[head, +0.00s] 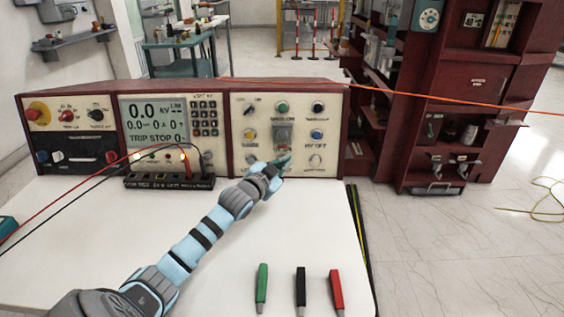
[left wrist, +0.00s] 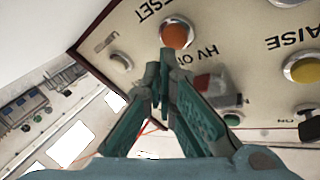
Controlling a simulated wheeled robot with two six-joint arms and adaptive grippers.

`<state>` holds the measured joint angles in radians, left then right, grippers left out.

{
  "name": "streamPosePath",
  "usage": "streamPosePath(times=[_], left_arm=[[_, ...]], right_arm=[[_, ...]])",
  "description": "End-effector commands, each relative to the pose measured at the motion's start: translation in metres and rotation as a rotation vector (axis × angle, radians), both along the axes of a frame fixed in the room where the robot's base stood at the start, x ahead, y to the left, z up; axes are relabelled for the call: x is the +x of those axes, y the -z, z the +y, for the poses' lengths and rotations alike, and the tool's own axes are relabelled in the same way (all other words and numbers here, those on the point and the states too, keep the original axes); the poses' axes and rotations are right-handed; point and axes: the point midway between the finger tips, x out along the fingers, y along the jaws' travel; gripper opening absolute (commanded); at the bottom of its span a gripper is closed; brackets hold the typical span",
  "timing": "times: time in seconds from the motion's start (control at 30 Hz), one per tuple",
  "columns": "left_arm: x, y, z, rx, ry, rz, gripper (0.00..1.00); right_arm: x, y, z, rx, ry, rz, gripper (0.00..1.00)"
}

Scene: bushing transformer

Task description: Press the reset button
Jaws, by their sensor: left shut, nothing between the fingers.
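The reset button is the orange-red round button (left wrist: 177,34) beside the RESET lettering in the left wrist view, on the cream right-hand panel (head: 238,110) of the console. In the head view I cannot make it out; my gripper and wrist cover part of the lower panel. My left gripper (head: 284,163) is in front of that lower part, fingers pointing at the panel. In the left wrist view its fingertips (left wrist: 158,72) are together and empty, just below the button in the picture. I see a gap there and no contact. My right gripper is not in view.
A yellow button (left wrist: 303,67), a green button (left wrist: 232,118) and a red-topped switch (left wrist: 210,84) are near the fingers. A black terminal strip (head: 168,181) with leads sits before the console. Green (head: 262,284), black (head: 300,287) and red (head: 337,290) probes lie on the white table.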

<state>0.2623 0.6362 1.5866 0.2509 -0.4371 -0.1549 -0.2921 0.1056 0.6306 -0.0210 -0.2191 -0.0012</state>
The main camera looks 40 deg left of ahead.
Motion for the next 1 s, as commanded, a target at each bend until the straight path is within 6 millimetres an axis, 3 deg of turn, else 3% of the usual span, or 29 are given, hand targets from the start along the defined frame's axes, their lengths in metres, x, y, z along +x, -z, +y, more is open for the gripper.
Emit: streamPosePath(times=[1.0], left_arm=[[0.0096,0.0034,0.0075,0.001,0.000,0.001,0.00]], right_arm=[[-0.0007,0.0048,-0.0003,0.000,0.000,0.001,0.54]])
